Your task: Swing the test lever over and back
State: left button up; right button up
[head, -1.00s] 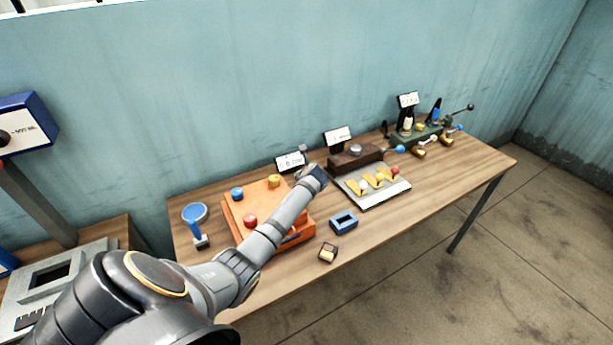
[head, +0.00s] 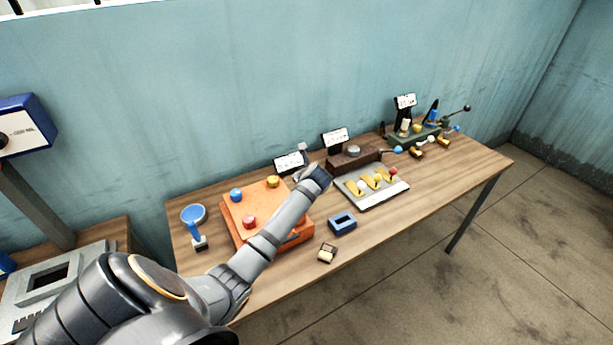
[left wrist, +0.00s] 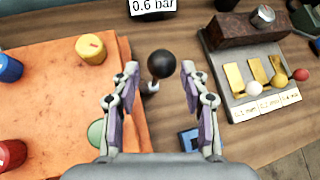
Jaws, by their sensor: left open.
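My left gripper (left wrist: 160,95) is open, its two fingers on either side of a black ball knob (left wrist: 161,64) on a short stem. The knob sits between the fingertips; I cannot tell whether either finger touches it. It stands by the right edge of the orange box (left wrist: 50,90), below a "0.6 bar" display (left wrist: 152,7). In the head view my left gripper (head: 318,178) is beside the orange box (head: 238,225) and hides the knob. My right gripper is not in view.
To the right is a grey plate (head: 371,202) with yellow pieces, in front of a brown block (head: 345,160). A blue holder (head: 342,223) and a small dark, cream-topped piece (head: 327,253) lie near the front edge. The table's right front part is clear.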

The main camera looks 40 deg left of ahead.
pick_arm(q)
jog(key=v, duration=0.6)
jog(key=shift+s+r, duration=0.15)
jog(key=shift+r, duration=0.05)
jog(key=shift+d, duration=0.1)
jog(key=shift+f, duration=0.1)
